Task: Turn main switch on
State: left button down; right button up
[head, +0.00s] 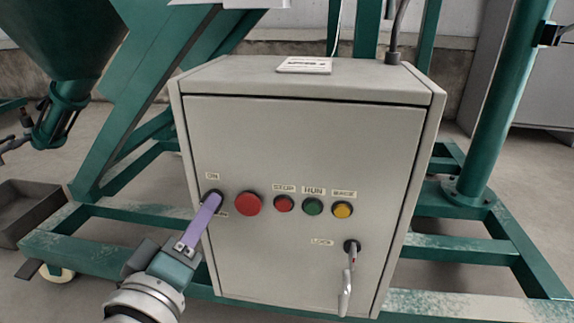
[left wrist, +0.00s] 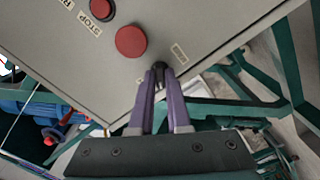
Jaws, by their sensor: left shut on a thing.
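A grey control box (head: 300,130) stands in the middle of the head view. The main switch is a small black knob at the left of its button row, under an "ON" label (head: 212,176); the fingers mostly cover it. The knob (left wrist: 159,66) also shows in the left wrist view, between the fingertips. My left gripper (head: 211,201) has long purple fingers, which are shut on the knob. In the left wrist view the fingers (left wrist: 160,76) meet the knob from below. My right gripper is not in view.
Right of the knob are a large red button (head: 248,203), a smaller red STOP button (head: 284,204), a green button (head: 313,207) and a yellow button (head: 342,210). A lock handle (head: 348,275) sticks out lower right. Green frame beams (head: 480,250) surround the box.

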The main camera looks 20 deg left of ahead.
pick_arm(q)
jog(key=m+p, duration=0.4)
jog(key=m, duration=0.7)
jog(key=shift+r, duration=0.1)
dwell(0.5)
jog(key=c, duration=0.9)
grip_release()
